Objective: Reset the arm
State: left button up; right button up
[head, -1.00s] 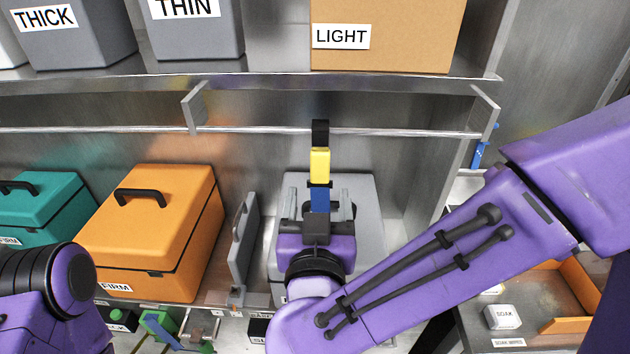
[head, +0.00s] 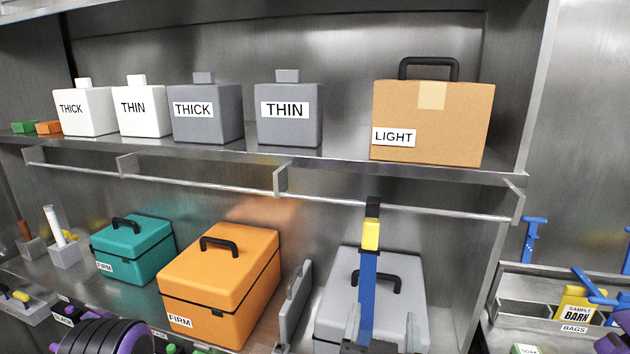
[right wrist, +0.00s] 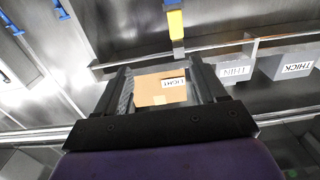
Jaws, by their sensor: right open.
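My right gripper (right wrist: 162,68) is open and empty in the right wrist view. Its two dark fingers frame the cardboard box marked LIGHT (right wrist: 160,90), which lies beyond them.
The upper shelf holds the LIGHT box (head: 440,115) and several THICK and THIN containers (head: 288,125). Below stand an orange FIRM case (head: 225,275), a teal case (head: 135,250) and an upright grey plate (head: 293,305). The rail (head: 400,202) crosses above them.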

jog(key=w+d+f+m+g+y+b, duration=0.1)
jog(key=d+f+m+g+y, duration=0.2)
jog(key=f, duration=1.2)
jog(key=d+f+m+g+y+b, duration=0.1)
jog(key=d+f+g, duration=0.25)
jog(key=f, duration=1.05)
pick_arm(q)
jog(key=f+b, duration=0.1)
jog(key=f, duration=0.1)
jog(key=s+f+b, duration=0.1)
jog(key=f, duration=0.1)
jog(key=shift+a, duration=0.15)
pick_arm(e)
jog(key=s+d+f+g+h, duration=0.1)
jog(key=s+d+f+g, duration=0.2)
jog(key=s+d+f, duration=0.4)
jog(key=s+d+f+g+h, duration=0.1)
jog(key=s+d+f+g, duration=0.3)
jog(key=s+f, duration=0.9)
jog(key=s+d, duration=0.1)
jog(key=d, duration=0.2)
jog(key=shift+s+h, duration=0.35)
jog(key=shift+h, duration=0.05)
